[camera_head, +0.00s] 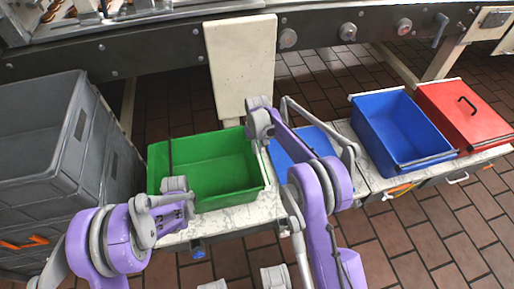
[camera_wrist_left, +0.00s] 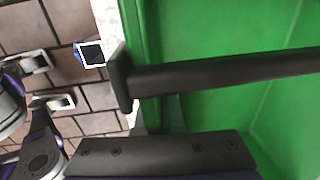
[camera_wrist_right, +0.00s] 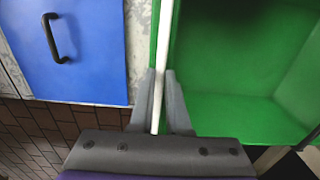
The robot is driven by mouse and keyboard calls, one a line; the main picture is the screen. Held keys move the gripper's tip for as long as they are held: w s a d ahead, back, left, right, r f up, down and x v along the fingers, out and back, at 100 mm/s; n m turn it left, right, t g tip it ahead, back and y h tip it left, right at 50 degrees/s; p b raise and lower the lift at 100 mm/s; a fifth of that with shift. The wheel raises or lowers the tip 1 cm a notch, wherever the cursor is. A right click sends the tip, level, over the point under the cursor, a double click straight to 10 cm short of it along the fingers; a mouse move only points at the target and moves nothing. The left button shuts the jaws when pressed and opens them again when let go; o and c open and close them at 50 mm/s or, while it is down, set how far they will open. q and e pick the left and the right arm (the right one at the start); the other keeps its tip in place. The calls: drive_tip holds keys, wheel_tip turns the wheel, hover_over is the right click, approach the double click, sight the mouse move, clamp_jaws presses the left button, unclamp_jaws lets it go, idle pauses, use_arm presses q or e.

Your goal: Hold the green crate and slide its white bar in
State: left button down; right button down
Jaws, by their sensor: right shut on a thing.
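The green crate (camera_head: 215,172) stands open on a pale marbled ledge. A white bar (camera_head: 267,165) lies along its right rim. In the right wrist view, my right gripper (camera_wrist_right: 161,98) is shut on the white bar (camera_wrist_right: 166,45), with a grey finger on each side. In the head view, my right wrist hangs above the crate's back right corner. My left gripper (camera_head: 177,190) is at the crate's front left. The left wrist view shows the crate's dark bar (camera_wrist_left: 220,73) crossing in front of that gripper; its fingertips are hidden, so its grip is unclear.
A blue lid (camera_head: 296,146) with a black handle lies right of the green crate. Farther right are an open blue crate (camera_head: 392,120) and a red-lidded crate (camera_head: 463,112). Grey stacked crates (camera_head: 60,150) stand close on the left. A cream panel (camera_head: 240,65) rises behind.

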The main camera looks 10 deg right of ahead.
drive_tip(key=shift+a, duration=0.1)
idle(0.7)
drive_tip(key=a, duration=0.8)
drive_tip(key=shift+a, duration=0.15)
drive_tip(key=c, duration=0.9)
unclamp_jaws()
wheel_tip(320, 180, up, 12)
drive_tip(key=shift+r, duration=0.1)
